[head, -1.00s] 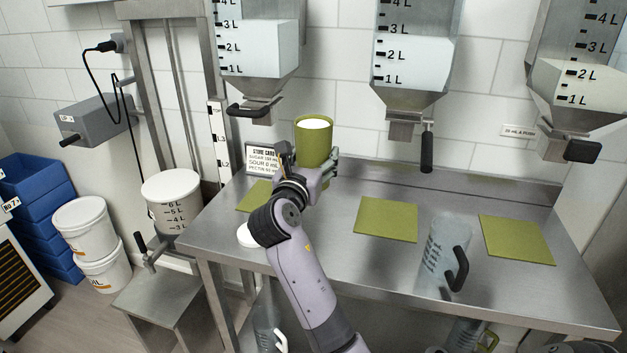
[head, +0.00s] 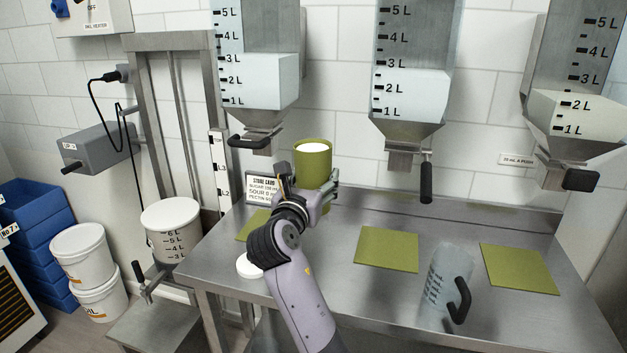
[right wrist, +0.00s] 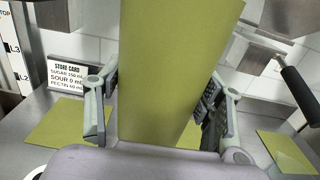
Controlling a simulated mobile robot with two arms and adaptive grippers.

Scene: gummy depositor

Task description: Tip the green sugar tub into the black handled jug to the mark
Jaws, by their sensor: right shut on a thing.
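The green sugar tub (head: 313,168) is upright, its open top showing white contents. My right gripper (head: 309,188) is shut on it and holds it above the back left of the steel table. In the right wrist view the tub (right wrist: 168,75) stands between the two fingers (right wrist: 160,115). The clear jug with the black handle (head: 446,272) stands at the front right of the table, well to the right of the tub. Dark markings show on its side, but I cannot read them. My left gripper is not in view.
Green mats (head: 387,248) lie on the steel table (head: 340,290), with a white lid (head: 250,266) at its left. A store card (head: 263,188) stands behind. Hoppers (head: 411,85) hang above, their handles (head: 426,183) reaching low.

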